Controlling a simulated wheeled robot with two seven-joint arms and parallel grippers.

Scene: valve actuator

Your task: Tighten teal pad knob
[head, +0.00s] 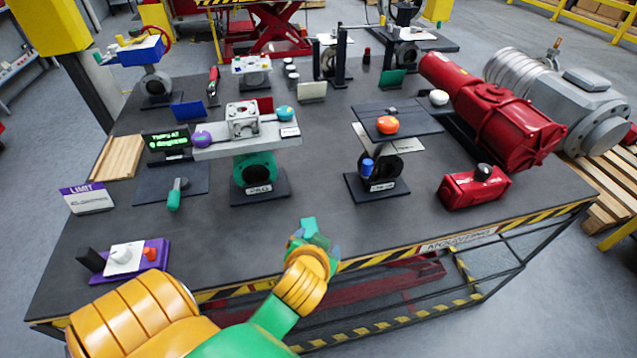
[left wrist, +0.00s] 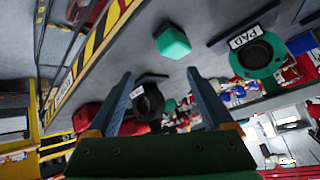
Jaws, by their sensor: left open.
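A round teal knob (head: 285,113) sits near the right end of the pale plate (head: 240,141) on the teal valve stand (head: 256,168). This stand shows in the left wrist view with a label reading PAD (left wrist: 245,37). A purple knob (head: 202,138) is at the plate's left end. My left gripper (head: 315,240) is low near the table's front edge, in front of and apart from the stand. In the left wrist view its two blue fingers (left wrist: 160,105) are spread with nothing held. A teal block (left wrist: 172,42) lies on the table beside it. My right gripper is out of view.
A black valve stand (head: 378,172) with an orange knob (head: 388,125) stands to the right. A red box (head: 474,188) and a red actuator (head: 490,110) are further right. A purple switch base (head: 130,260) is at front left. The front middle table is mostly clear.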

